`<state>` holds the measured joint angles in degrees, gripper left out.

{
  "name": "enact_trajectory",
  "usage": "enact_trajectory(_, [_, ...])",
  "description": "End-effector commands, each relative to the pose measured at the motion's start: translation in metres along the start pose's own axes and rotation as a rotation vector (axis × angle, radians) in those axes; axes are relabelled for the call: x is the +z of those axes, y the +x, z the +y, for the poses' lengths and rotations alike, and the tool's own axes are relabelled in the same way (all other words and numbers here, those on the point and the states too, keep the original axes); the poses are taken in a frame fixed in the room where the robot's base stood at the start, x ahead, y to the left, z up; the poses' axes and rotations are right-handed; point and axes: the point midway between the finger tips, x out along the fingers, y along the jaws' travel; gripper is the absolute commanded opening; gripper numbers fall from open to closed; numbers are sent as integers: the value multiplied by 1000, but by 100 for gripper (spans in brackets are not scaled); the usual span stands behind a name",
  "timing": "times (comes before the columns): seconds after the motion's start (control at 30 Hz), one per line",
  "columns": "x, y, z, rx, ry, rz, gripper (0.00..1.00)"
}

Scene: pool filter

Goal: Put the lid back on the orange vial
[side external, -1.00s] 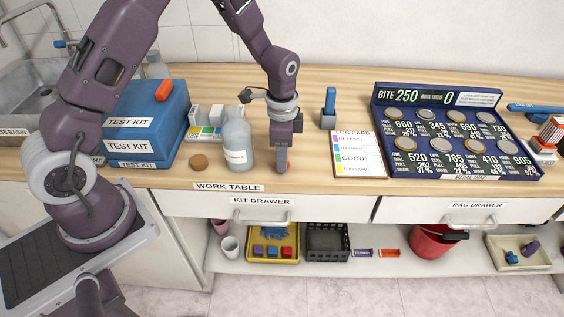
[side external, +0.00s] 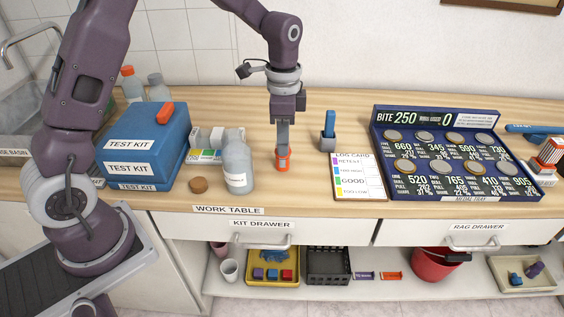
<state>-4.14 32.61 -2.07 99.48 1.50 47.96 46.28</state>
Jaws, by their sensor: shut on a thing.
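The orange vial (side external: 282,166) stands upright on the wooden work table, right of the grey bottle. My gripper (side external: 283,150) points straight down directly over the vial's top. Its fingers are shut on a small orange-red piece that looks like the lid, mostly covered by the fingers. The lid and vial overlap in this view, so I cannot tell whether they touch or a small gap is left.
A grey labelled bottle (side external: 237,176) and a round brown cork-like disc (side external: 199,185) stand left of the vial. The blue test kit (side external: 145,140) is further left.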

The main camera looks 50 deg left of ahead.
Motion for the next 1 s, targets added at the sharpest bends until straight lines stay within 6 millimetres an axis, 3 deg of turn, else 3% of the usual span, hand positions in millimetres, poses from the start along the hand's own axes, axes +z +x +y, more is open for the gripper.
enact_trajectory(0.2, [1,-40,-61,-4,-13,3,0])
enact_trajectory(0.33, [4,-48,-74,0,-13,1,0])
enact_trajectory(0.73, [4,-2,-73,2,-12,-2,0])
enact_trajectory(1.0, [4,14,-73,0,-12,0,0])
